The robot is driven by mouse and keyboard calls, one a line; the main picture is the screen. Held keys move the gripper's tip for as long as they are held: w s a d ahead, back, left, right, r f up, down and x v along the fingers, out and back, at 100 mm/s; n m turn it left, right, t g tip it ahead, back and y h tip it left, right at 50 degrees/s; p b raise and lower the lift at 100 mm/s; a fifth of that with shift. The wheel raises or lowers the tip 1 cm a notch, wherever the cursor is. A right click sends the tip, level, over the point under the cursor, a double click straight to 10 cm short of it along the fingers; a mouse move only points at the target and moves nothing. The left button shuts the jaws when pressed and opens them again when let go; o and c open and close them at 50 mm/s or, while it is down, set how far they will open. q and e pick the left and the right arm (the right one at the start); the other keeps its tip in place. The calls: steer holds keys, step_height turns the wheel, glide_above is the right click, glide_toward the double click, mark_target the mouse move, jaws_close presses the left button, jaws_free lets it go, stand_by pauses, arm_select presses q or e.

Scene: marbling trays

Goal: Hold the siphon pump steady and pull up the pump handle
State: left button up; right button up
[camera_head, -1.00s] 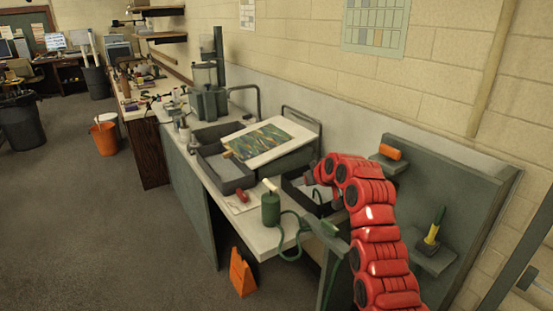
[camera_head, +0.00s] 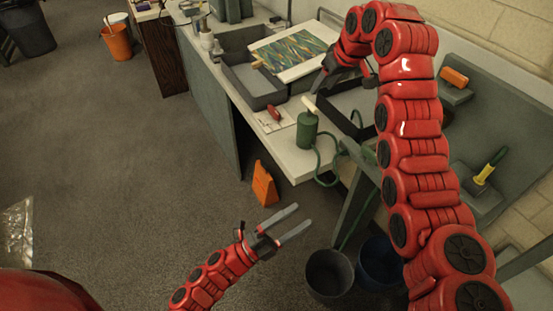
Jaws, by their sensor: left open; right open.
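The siphon pump (camera_head: 307,130) is a green cylinder standing upright near the front end of the counter. Its pale pump handle (camera_head: 309,104) sits on top, and a green hose runs from it down over the counter edge. My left gripper (camera_head: 288,220) is open and empty, low over the floor in front of the counter, well below and left of the pump. My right gripper (camera_head: 322,80) is beyond the pump, near the dark trays; its open fingers point down and left, close behind the handle in the picture. I cannot tell if it touches anything.
A dark tray (camera_head: 240,84) and a marbled sheet on a board (camera_head: 293,52) lie behind the pump. A red-handled tool (camera_head: 273,109) lies left of it. An orange wedge (camera_head: 264,184) and dark buckets (camera_head: 329,275) stand on the floor. Open floor lies at left.

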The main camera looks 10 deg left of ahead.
arm_select(q)
steer(key=w+f+m+g+y, duration=0.1)
steer(key=w+f+m+y, duration=0.4)
steer(key=w+f, duration=0.15)
steer(key=m+t+y, duration=0.4)
steer(key=m+y, duration=0.2)
steer(key=m, duration=0.3)
glide_toward(302, 135)
steer(key=x, duration=1.1)
steer(key=shift+w+a+f, duration=0.15)
steer(key=shift+w, duration=0.15)
steer(key=shift+w+d, duration=0.55)
steer(key=c, duration=1.4)
